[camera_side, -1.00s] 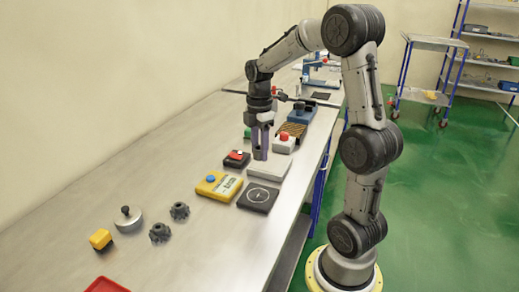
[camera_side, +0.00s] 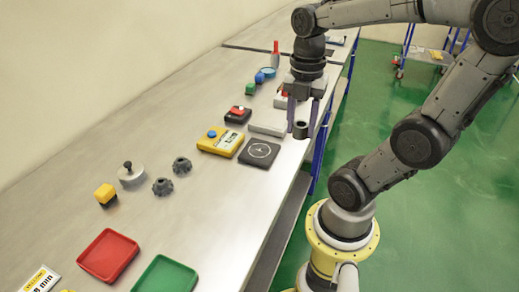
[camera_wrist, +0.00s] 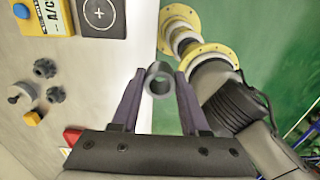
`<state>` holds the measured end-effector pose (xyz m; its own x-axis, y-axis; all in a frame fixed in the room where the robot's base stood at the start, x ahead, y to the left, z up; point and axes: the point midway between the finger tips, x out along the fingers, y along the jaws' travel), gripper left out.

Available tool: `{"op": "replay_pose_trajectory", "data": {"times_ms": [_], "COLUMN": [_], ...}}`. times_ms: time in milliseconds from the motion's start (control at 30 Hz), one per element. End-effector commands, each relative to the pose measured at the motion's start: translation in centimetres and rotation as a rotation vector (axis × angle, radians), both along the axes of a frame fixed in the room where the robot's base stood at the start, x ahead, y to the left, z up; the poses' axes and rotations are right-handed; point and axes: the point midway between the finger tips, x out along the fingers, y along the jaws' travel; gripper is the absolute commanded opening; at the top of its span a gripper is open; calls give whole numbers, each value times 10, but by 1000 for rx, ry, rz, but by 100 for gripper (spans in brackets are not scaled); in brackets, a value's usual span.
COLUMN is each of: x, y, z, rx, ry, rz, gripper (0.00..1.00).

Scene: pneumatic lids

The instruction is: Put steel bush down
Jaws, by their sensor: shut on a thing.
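The steel bush (camera_wrist: 158,78) is a short grey ring with an open bore. In the wrist view it sits between the two purple fingertips of my gripper (camera_wrist: 160,88). In the side view my gripper (camera_side: 302,122) points down, shut on the bush (camera_side: 300,130), near the right edge of the bench. The bush appears to be held in the air; the wrist view shows bench edge and green floor behind it. A black pad with a white circle and cross (camera_side: 261,152) lies on the bench to the left of the gripper, and a grey plate (camera_side: 268,122) lies behind it.
A yellow box with a blue button (camera_side: 220,141) stands beside the black pad. Dark knobbed parts (camera_side: 181,165), a steel lid with a knob (camera_side: 131,174) and a yellow block (camera_side: 105,195) stand nearer. Red (camera_side: 108,255) and green (camera_side: 165,275) trays are at the front.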

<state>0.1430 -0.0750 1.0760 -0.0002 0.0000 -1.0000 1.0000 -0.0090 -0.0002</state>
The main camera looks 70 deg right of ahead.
Motion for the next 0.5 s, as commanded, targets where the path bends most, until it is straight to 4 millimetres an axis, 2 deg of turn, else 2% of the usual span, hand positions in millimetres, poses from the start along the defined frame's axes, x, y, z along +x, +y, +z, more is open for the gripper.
{"op": "replay_pose_trajectory", "data": {"times_ms": [67, 167, 500], "x": [3, 16, 83], "y": [0, -6, -40], "z": [3, -4, -37], "rx": [0, 3, 2], "ry": [0, 5, 4], "rz": [8, 12, 10], "gripper": [0, 0, 0]}}
